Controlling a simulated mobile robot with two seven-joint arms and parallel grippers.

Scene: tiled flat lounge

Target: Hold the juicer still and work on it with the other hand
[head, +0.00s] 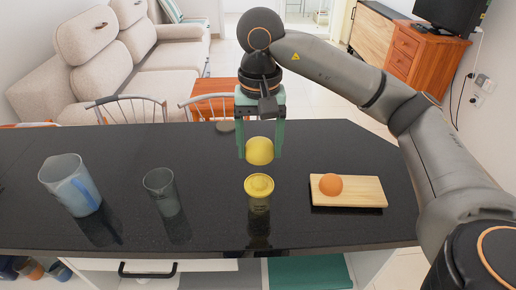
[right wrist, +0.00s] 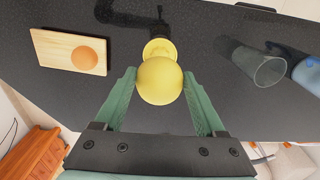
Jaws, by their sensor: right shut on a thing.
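The juicer (head: 259,186) stands upright on the dark counter, with a yellow top over a clear lower part. Its yellow top also shows in the right wrist view (right wrist: 159,48), partly hidden by a round yellow fruit. My right gripper (head: 260,154) is shut on that yellow fruit (head: 260,150). It holds the fruit from above, just behind the juicer in the head view, and the fruit looks apart from the juicer. In the right wrist view the fruit (right wrist: 160,82) sits between the two green fingers. My left gripper is not in view, and nothing grips the juicer.
A wooden board (head: 362,192) with an orange fruit (head: 331,184) lies right of the juicer. A clear glass (head: 161,192) and a bluish jug (head: 70,185) stand to the left. Chairs (head: 130,108) stand behind the counter. The counter between glass and juicer is clear.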

